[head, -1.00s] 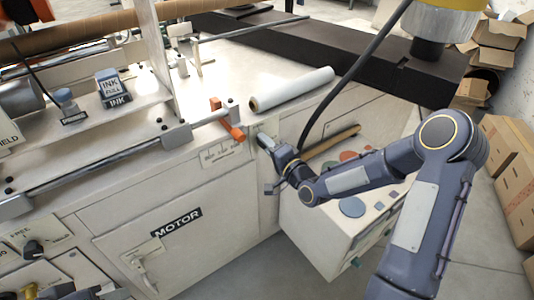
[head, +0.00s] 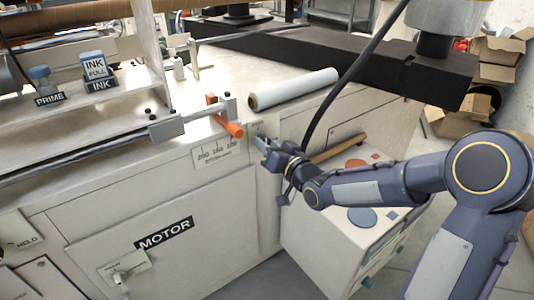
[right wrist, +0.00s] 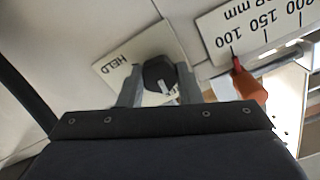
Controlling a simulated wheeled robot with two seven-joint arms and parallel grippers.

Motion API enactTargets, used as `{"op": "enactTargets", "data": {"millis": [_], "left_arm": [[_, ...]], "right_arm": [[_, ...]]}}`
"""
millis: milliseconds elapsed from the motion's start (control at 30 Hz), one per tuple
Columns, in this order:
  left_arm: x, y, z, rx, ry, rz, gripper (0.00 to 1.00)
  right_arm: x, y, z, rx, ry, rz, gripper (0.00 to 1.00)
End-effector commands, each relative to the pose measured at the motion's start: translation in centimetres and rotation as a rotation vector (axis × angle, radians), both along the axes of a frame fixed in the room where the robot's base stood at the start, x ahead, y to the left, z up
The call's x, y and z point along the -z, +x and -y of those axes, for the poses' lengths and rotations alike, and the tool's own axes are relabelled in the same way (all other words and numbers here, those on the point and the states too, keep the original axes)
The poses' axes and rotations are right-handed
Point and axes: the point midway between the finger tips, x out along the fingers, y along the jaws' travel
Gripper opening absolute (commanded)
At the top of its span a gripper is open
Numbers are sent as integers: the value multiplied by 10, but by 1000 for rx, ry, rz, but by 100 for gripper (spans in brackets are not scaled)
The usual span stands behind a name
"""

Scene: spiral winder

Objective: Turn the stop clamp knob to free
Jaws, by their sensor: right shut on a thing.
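The stop clamp knob (right wrist: 158,73) is a dark round knob with a white pointer mark on a cream plate (right wrist: 118,72). My right gripper (right wrist: 160,88) is shut on the knob, one finger on each side. In the head view my right gripper (head: 262,142) is at the cabinet's front face, just right of the orange-handled stop (head: 228,122), and hides the knob. My left gripper is not in view.
A millimetre scale plate (head: 217,150) is left of the right gripper. A white roll (head: 293,88) lies on the machine top. A black cable hangs close behind the gripper. A white cabinet (head: 320,250) stands below my right forearm.

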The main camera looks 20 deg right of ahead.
Motion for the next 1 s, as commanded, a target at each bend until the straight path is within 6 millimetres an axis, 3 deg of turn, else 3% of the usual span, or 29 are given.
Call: {"op": "enactTargets", "data": {"millis": [233, 833, 867, 1000], "left_arm": [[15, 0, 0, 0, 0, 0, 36], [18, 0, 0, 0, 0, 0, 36], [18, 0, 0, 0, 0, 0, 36], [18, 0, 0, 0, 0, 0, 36]], "right_arm": [[2, 0, 0, -1, -97, 33, 8], [1, 0, 0, -2, -136, 45, 8], [1, 0, 0, -2, -136, 45, 32], [1, 0, 0, -1, -134, 46, 51]]}}
